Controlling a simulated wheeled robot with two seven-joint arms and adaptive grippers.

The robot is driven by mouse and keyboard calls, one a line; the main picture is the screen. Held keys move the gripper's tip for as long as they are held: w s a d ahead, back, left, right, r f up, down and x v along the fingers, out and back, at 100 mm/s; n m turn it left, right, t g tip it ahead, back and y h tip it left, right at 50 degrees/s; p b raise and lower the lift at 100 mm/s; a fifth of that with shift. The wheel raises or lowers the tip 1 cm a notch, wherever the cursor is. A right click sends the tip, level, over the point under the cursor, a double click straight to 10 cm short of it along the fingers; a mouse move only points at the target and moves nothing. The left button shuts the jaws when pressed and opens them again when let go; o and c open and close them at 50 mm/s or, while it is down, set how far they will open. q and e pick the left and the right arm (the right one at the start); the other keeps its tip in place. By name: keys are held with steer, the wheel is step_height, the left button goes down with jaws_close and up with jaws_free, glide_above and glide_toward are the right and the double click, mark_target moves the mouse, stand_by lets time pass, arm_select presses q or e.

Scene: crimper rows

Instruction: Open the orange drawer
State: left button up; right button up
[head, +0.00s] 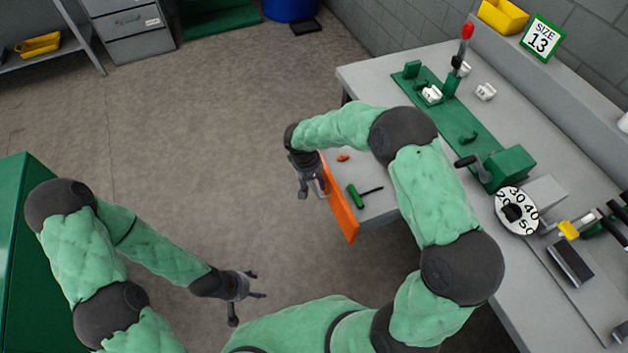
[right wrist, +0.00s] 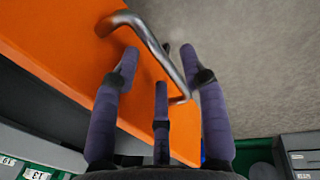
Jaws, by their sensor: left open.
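The orange drawer (head: 340,203) stands pulled out from the workbench's left side, its inside showing. It holds a green-handled screwdriver (head: 356,196) and a small orange piece (head: 343,158). In the right wrist view the drawer's orange front (right wrist: 60,45) fills the left, with its grey bar handle (right wrist: 160,50). My right gripper (head: 313,192) is at the handle. In the right wrist view its purple-grey fingers (right wrist: 160,75) are spread, with the bar passing among them; contact is unclear. My left gripper (head: 250,294) is open and empty above the floor, away from the drawer.
The grey workbench (head: 372,80) carries a green crimper with a red-tipped lever (head: 467,50), a dial (head: 516,211) and other tools. A green cabinet (head: 20,230) stands at the left. The floor (head: 210,130) left of the drawer is clear.

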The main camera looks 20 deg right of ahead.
step_height(320, 180, up, 12)
steer(key=a, duration=0.2)
stand_by(0.4)
steer(key=shift+s+a+f, duration=0.1)
steer(key=shift+f, duration=0.05)
steer(key=s+a+f+g+y+p, duration=0.1)
steer(key=s+a+f+y, duration=0.15)
steer(key=f, duration=0.25)
steer(key=s+a+f+y, duration=0.1)
steer(key=s+f, duration=0.2)
steer(key=f, duration=0.3)
steer(key=s+a+f+m+y+p, duration=0.1)
steer(key=s+f, duration=0.4)
steer(key=s, duration=0.3)
steer(key=s+a+f+m+t+y, duration=0.1)
steer(key=s+f+m, duration=0.1)
steer(key=s+f, duration=0.4)
steer(key=s, duration=0.3)
steer(key=shift+f+y+p, duration=0.3)
steer(key=shift+y+p, duration=0.05)
steer(key=shift+p, duration=0.05)
